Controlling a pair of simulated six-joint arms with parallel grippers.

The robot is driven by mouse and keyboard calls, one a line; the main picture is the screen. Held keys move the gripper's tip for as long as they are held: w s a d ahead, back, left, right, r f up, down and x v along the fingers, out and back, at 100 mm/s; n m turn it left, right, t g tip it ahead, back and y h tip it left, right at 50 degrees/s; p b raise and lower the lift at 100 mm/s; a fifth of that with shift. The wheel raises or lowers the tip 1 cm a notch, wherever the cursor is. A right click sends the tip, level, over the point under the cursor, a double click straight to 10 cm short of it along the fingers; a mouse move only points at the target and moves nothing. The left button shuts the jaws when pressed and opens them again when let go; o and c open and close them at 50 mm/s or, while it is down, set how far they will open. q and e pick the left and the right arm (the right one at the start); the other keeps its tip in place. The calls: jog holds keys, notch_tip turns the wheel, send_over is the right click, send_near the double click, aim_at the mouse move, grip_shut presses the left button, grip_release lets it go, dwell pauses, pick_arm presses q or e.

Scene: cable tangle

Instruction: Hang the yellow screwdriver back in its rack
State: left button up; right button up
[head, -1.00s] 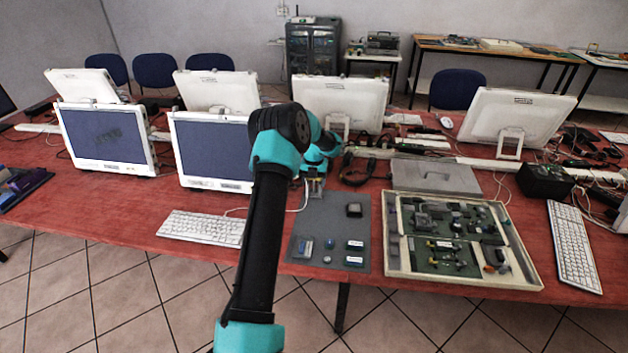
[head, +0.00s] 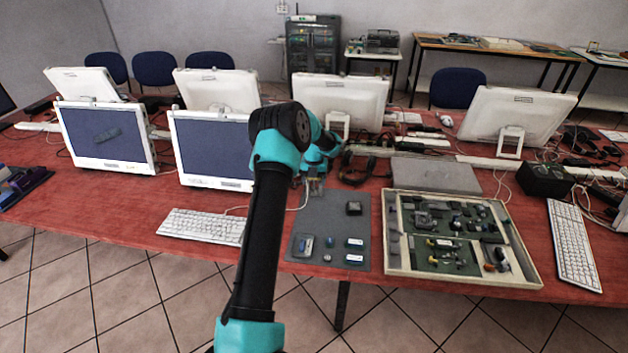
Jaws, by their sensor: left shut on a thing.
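My left gripper (head: 315,190) is small in the head view, over the back edge of the grey mat (head: 332,215). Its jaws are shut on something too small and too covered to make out. I cannot tell whether this is the yellow screwdriver, and I see no clear yellow screwdriver elsewhere. I cannot pick out a screwdriver rack. My own arm hides part of the table to the left of the mat. My right gripper is not in view.
A shallow cream tray (head: 389,262) of small parts lies right of the mat. A grey flat box (head: 436,175) is behind it. A white keyboard (head: 201,226) lies left, another (head: 574,247) right. Monitors and dark cables (head: 357,170) stand behind. Small parts lie on the mat.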

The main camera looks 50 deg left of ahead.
pick_arm(q)
jog(key=shift+f, duration=0.4)
dwell(0.3)
jog(key=o, duration=1)
jog(key=shift+r, duration=0.1)
notch_tip(320, 180, up, 17)
jog(key=shift+r, duration=0.15)
dwell(0.6)
notch_tip(320, 180, up, 6)
dwell(0.9)
